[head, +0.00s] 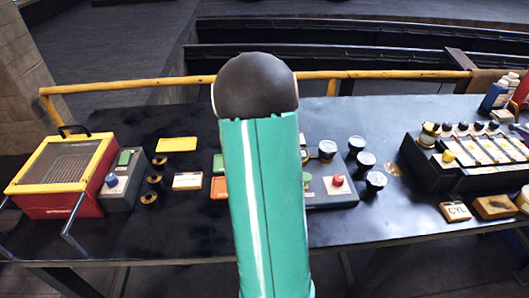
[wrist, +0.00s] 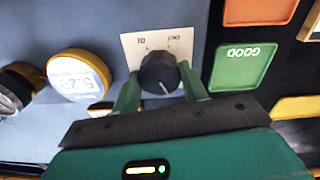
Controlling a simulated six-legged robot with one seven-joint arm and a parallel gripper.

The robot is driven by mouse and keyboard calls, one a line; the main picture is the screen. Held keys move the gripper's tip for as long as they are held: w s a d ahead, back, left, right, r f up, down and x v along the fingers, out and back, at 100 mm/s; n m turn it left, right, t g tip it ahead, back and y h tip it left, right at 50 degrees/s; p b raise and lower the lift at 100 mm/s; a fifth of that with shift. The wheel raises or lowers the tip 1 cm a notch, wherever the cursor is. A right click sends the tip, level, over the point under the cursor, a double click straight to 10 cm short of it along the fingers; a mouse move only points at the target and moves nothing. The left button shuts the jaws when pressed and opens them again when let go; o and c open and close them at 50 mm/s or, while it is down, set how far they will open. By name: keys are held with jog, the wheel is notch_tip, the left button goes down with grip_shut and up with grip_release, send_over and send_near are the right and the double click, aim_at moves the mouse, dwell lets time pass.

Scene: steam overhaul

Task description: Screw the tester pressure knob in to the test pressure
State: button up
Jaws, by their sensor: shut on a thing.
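The pressure knob (wrist: 158,72) is black and round with a white pointer line, set on a white label plate (wrist: 130,47) on the tester's blue-grey face (wrist: 97,25). My gripper (wrist: 160,86) is shut on the knob, with one green finger on each side. Beside the knob is a round yellow-rimmed gauge (wrist: 79,75) with a lit digital readout that seems to show 5.20, seen at an angle. In the head view the grey tester (head: 330,198) is partly hidden behind my arm, which also hides the knob and gripper.
A green GOOD pad (wrist: 243,66) and an orange pad (wrist: 258,10) lie beside the tester. On the bench are a red-and-yellow box (head: 62,175), a yellow pad (head: 176,144), several dark round parts (head: 366,160), and a rack (head: 470,155) at right. A yellow rail runs behind.

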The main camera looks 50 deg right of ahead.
jog(key=m, duration=0.8)
jog(key=shift+m, duration=0.3)
dwell(0.4)
jog(key=o, duration=1)
jog(key=shift+r, duration=0.1)
notch_tip(320, 180, up, 14)
